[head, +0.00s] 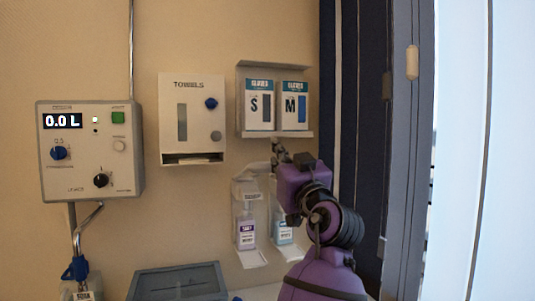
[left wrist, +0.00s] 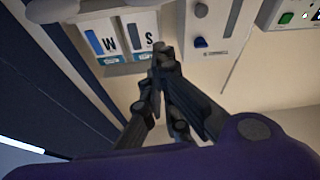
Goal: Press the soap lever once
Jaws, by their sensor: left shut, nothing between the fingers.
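Two wall dispensers hang side by side below the glove rack in the head view. The left one (head: 246,221) holds a bottle with a purple label, and the right one (head: 283,231) a bottle with a blue label. I cannot tell which is soap, and no lever shows clearly; my purple arm covers part of the right dispenser. My left gripper (head: 277,150) is shut and empty, just above the right dispenser and near the rack's lower edge. Its dark closed fingers also show in the left wrist view (left wrist: 162,62). I cannot tell whether they touch anything. My right gripper is out of view.
A glove rack (head: 275,134) with S and M boxes sits close above the gripper. Left of it are a towel dispenser (head: 192,118) and a control box (head: 90,150) with a tap below. A grey bin (head: 178,281) stands low. A dark curtain and door frame (head: 405,150) bound the right.

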